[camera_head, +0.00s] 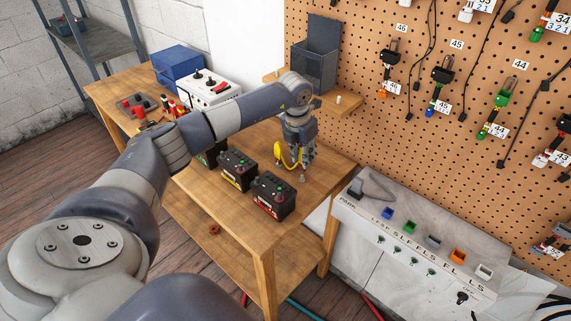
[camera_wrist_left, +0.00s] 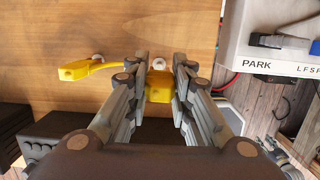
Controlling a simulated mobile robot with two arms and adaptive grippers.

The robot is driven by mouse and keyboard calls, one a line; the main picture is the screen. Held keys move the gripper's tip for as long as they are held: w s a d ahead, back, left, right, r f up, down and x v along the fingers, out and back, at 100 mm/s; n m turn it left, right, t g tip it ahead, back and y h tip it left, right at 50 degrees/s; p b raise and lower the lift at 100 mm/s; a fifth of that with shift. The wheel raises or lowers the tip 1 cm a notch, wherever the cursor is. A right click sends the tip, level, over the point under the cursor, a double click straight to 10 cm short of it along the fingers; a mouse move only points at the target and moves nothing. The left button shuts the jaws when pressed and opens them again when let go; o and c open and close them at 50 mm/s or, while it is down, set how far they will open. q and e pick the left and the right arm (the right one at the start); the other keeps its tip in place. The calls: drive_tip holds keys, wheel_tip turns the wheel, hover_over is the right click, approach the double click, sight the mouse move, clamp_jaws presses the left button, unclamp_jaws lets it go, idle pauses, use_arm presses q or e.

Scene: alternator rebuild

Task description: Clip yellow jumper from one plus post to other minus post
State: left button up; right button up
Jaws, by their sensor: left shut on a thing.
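My left gripper (camera_head: 300,174) hangs over the wooden table, behind and right of the nearest battery. In the left wrist view its fingers (camera_wrist_left: 159,68) are shut on one yellow end of the jumper (camera_wrist_left: 159,88). The jumper's other yellow end (camera_wrist_left: 76,71) sticks out to the left with a short piece of cable. In the head view the yellow jumper (camera_head: 279,155) curves down beside the gripper. Black batteries stand in a row: the nearest (camera_head: 273,197), the middle one (camera_head: 237,171) and a farther one partly behind my arm. Their post signs are too small to read. My right gripper is out of view.
A white box with knobs (camera_head: 209,90) and a blue bin (camera_head: 179,66) stand at the table's back. A grey bin (camera_head: 314,68) is by the pegboard. A grey switch panel marked PARK (camera_head: 415,240) stands right of the table. The wood right of the batteries is mostly clear.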

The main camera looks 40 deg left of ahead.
use_arm(q)
wheel_tip(320, 180, up, 12)
drive_tip(key=p, duration=0.7)
drive_tip(key=shift+r+p, duration=0.2)
drive_tip(key=shift+p, duration=0.15)
drive_tip(key=b, duration=0.2)
hover_over(279, 194)
drive_tip(key=f, duration=0.1)
wheel_tip(279, 194, down, 4)
drive_tip(key=b, duration=0.4)
drive_tip(key=shift+f+b, duration=0.5)
drive_tip(key=shift+b, duration=0.25)
drive_tip(key=shift+f, duration=0.15)
drive_tip(key=shift+f+b, duration=1.1)
drive_tip(key=shift+b, duration=0.15)
drive_tip(key=o, duration=0.8)
